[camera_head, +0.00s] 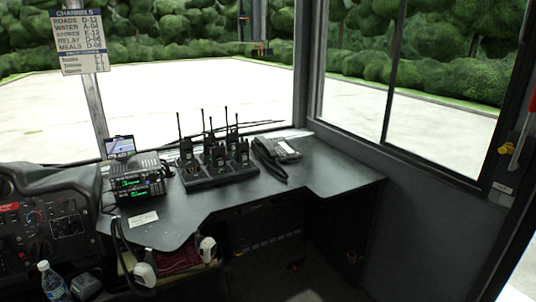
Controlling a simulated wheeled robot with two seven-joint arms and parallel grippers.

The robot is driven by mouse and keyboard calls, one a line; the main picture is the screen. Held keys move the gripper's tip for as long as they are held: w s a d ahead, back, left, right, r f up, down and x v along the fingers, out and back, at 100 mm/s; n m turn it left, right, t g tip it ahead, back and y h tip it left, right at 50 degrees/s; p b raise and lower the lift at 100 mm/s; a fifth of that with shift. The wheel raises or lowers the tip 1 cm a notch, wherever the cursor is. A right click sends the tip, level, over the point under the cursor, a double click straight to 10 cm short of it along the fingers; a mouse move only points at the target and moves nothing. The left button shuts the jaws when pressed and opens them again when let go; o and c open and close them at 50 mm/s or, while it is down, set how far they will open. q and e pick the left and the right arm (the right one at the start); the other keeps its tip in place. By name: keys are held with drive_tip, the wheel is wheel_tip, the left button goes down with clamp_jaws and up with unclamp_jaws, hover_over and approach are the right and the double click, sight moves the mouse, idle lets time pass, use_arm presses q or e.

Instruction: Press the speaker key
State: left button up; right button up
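A black desk phone (285,149) sits at the back right of the dark desk, close to the window. Its long handset (268,158) lies along the phone's left side. A pale patch, perhaps a display or label, shows on the phone's face. The keys are too small to tell apart, so I cannot pick out the speaker key.
The desk (200,208) also holds a charger base (218,177) with several upright handheld radios, left of the phone. A two-way radio unit (136,184) with green displays stands further left. The desk right of the phone is clear. A water bottle (52,283) stands lower left.

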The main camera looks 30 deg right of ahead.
idle(0.4)
clamp_jaws()
idle(1.6)
